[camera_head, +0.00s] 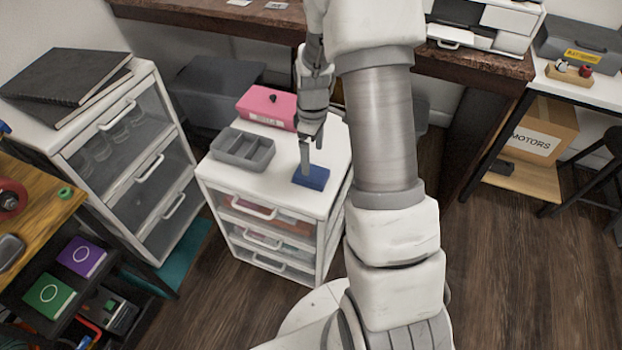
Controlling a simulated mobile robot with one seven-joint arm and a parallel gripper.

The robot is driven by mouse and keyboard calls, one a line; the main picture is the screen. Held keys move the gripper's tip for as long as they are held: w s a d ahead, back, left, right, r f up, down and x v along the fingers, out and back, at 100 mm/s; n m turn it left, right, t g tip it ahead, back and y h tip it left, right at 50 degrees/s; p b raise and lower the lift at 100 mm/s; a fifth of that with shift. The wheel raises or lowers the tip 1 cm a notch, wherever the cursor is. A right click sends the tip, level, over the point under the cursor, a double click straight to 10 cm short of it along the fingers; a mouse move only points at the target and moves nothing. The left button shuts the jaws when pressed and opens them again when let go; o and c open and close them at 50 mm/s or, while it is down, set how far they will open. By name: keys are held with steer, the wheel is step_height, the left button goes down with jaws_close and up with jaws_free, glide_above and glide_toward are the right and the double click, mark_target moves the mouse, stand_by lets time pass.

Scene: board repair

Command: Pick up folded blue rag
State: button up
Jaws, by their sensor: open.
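The folded blue rag (314,179) lies flat on the white top of a small drawer cabinet (285,188), near its right front corner. My gripper (306,170) points down with its fingertips at the left back part of the rag. It is open. Only one finger shows clearly, and I cannot tell whether the fingertips touch the rag or hover just above it.
A grey divided tray (243,149) sits on the same cabinet top to the left, and a pink box (268,106) stands behind. A taller drawer unit (125,150) stands at left. A brown workbench (470,62) runs behind. The cabinet's front edge is clear.

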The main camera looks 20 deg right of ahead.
mark_target(314, 174)
steer(key=shift+s+d+f+b, duration=0.1)
steer(key=shift+f+b, duration=0.5)
steer(key=shift+f, duration=1.2)
steer(key=shift+d+f+b, duration=0.1)
steer(key=shift+f+b, duration=0.45)
steer(key=shift+f, duration=1.25)
steer(key=shift+c, duration=0.3)
